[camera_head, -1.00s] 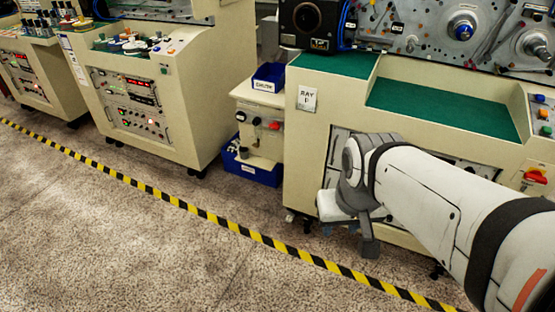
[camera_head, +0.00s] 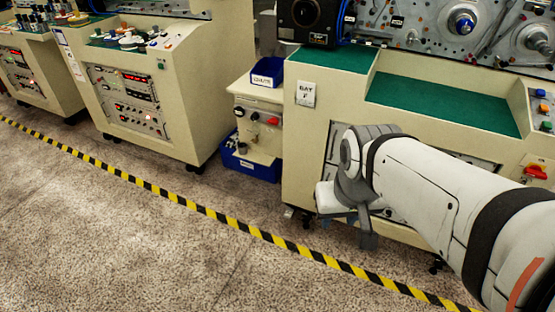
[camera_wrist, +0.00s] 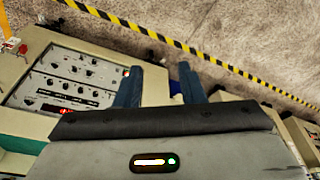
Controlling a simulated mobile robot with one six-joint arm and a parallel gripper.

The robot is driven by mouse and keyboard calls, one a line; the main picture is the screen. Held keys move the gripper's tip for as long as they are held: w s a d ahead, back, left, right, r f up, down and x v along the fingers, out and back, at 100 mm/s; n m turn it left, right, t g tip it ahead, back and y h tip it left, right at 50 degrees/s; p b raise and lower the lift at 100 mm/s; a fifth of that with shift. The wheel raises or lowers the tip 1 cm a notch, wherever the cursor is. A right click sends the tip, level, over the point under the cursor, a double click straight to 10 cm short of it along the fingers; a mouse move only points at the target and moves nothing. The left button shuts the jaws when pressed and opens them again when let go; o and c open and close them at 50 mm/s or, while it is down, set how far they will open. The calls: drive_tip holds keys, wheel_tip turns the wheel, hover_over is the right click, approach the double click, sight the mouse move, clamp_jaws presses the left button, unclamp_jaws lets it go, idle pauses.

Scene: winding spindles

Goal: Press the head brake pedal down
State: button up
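I cannot make out a head brake pedal in either view. The machine (camera_head: 420,68) with the BAY label stands behind my arm at the right of the head view, and my arm hides part of its lower front. My gripper (camera_wrist: 159,68) shows in the wrist view with two blue fingers apart and nothing between them. In the head view my gripper hangs low in front of this machine, and its fingers are partly hidden by my wrist.
A yellow and black floor stripe (camera_head: 175,200) runs diagonally past the machines. A small side cabinet (camera_head: 257,97) stands left of the BAY machine, with a blue bin (camera_head: 250,166) at its foot. More cabinets (camera_head: 170,100) stand at left. The floor in front is clear.

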clamp_jaws()
idle(1.5)
